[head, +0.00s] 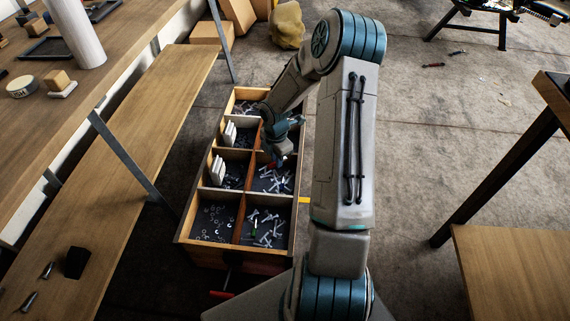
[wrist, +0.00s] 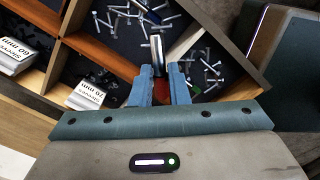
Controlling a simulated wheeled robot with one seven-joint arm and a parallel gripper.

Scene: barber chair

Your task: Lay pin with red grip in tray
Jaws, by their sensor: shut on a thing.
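The tray is a wooden box (head: 239,190) split into several dark-floored compartments, seen left of my arm in the head view. Its dividers (wrist: 100,50) cross the wrist view. My gripper (head: 277,158) is low over the right-hand compartments. In the wrist view my gripper (wrist: 163,80) has its blue fingers shut on a pin (wrist: 157,50) with a silver shaft. I cannot tell whether the pin touches the tray.
Loose screws (head: 265,228) and nuts (head: 214,222) lie in the compartments. White labelled boxes (wrist: 86,95) stand in the left ones. A wooden bench (head: 150,105) runs along the left, and a table (head: 520,260) stands at right. Floor between is mostly clear.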

